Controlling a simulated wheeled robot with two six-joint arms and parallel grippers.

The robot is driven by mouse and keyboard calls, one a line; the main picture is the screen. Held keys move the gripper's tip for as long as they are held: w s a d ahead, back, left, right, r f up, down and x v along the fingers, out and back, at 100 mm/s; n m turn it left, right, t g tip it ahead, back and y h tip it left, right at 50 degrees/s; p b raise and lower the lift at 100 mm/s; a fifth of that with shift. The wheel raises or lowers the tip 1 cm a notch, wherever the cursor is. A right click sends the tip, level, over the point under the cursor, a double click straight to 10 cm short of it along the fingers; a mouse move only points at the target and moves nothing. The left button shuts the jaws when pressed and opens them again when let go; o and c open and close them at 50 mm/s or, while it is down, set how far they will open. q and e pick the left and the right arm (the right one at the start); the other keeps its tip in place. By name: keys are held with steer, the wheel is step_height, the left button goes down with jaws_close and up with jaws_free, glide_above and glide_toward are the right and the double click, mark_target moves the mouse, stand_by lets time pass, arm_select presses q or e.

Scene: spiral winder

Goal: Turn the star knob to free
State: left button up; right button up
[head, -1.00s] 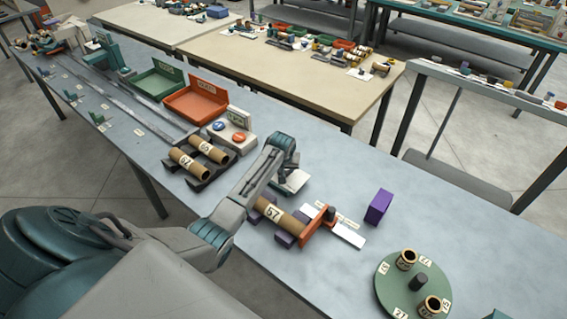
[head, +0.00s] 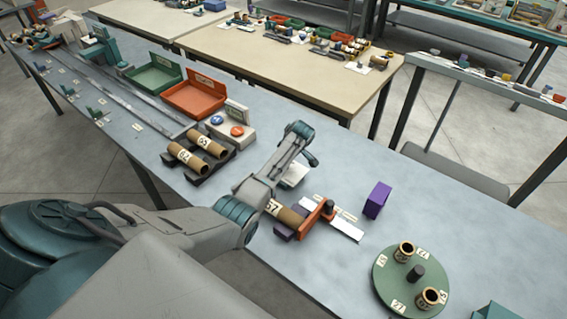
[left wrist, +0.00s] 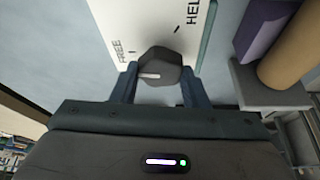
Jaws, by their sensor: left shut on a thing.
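The star knob (left wrist: 161,68) is a dark, faceted knob on a white plate (left wrist: 160,20) in the left wrist view. FREE is printed left of it and HELD, partly cut off, at upper right. A short white mark on the knob lies on its left half, towards the FREE side. My left gripper (left wrist: 160,85) is shut on the knob, with one finger on each side. In the head view the white plate (head: 295,175) shows beside my left wrist, which hides the knob. My right gripper is not in view.
Tube 57 (head: 291,216) lies in a holder beside an orange bracket (head: 312,220), close to my left arm. A purple block (head: 376,200) and a green turntable (head: 385,276) with tubes stand right. Two tubes (head: 187,157) lie left, near red and green bins.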

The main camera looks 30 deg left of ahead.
arm_select(q)
steer(key=shift+w+r+n+g, duration=0.15)
steer(key=shift+n+g, duration=0.15)
steer(key=shift+n, duration=0.3)
steer(key=o, duration=1)
steer(key=shift+c, duration=0.2)
steer(key=shift+b, duration=0.3)
steer(key=b+v, duration=0.3)
steer(key=v, duration=0.7)
steer(key=shift+d+r, duration=0.2)
steer(key=shift+r, duration=0.05)
